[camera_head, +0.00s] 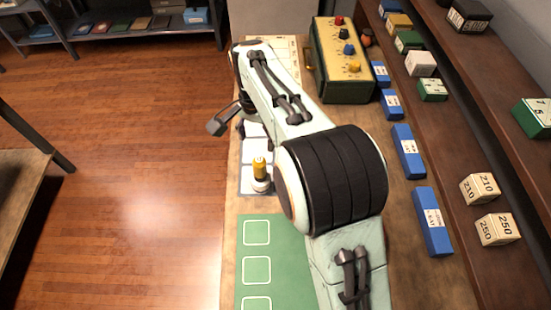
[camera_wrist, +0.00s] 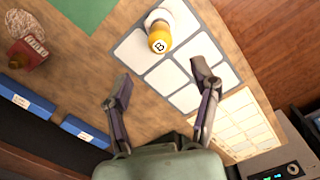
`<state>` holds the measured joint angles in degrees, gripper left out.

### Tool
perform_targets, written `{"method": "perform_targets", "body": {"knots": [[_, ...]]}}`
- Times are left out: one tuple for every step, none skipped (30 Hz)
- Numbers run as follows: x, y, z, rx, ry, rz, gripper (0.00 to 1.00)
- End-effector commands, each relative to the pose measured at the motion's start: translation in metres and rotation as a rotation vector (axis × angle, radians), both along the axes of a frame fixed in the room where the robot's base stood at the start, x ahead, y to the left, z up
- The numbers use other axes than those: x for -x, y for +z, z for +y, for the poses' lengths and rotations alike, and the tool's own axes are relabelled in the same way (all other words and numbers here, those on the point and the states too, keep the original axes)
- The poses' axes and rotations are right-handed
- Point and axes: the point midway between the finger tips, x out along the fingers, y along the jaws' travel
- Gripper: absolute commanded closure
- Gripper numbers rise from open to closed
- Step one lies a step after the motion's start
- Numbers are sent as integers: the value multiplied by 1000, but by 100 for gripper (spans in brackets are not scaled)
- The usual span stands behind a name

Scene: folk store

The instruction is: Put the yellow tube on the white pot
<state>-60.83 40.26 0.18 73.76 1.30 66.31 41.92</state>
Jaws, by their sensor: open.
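The yellow tube (camera_head: 260,167) stands upright on the white pot (camera_head: 262,186), on the pale grid mat left of my arm in the head view. The wrist view shows the tube's yellow end (camera_wrist: 159,41) marked with a B, with part of the white pot (camera_wrist: 157,16) behind it. My gripper (camera_wrist: 160,78) is open and empty, its fingers spread below the tube in the wrist view and apart from it. In the head view my gripper (camera_head: 229,126) is beyond the tube and partly hidden by my arm.
The grid mat (camera_wrist: 188,98) has bare white cells. A green mat (camera_head: 270,231) lies nearer. A green box with coloured knobs (camera_head: 343,60) stands at the back. Blue boxes (camera_head: 432,221) line the right side, beside a shelf with number blocks (camera_head: 497,228).

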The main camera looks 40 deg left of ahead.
Motion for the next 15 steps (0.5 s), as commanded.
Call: {"method": "perform_targets", "body": {"knots": [[0,2,0,0,0,0,39],[0,2,0,0,0,1,39],[0,2,0,1,0,1,39],[0,2,0,1,0,1,39],[0,2,0,1,0,1,39],[0,2,0,1,0,1,39],[0,3,-1,1,0,1,39],[-2,4,-3,0,-2,1,39],[-6,8,-9,-1,-6,0,39],[-11,12,-17,-2,-12,1,39],[-17,18,-28,-3,-19,1,39],[-26,28,-48,-5,-30,1,39],[-34,36,-67,-6,-39,3,39],[-40,46,-90,-9,-51,5,39],[-47,58,-124,-12,-67,6,39]]}}
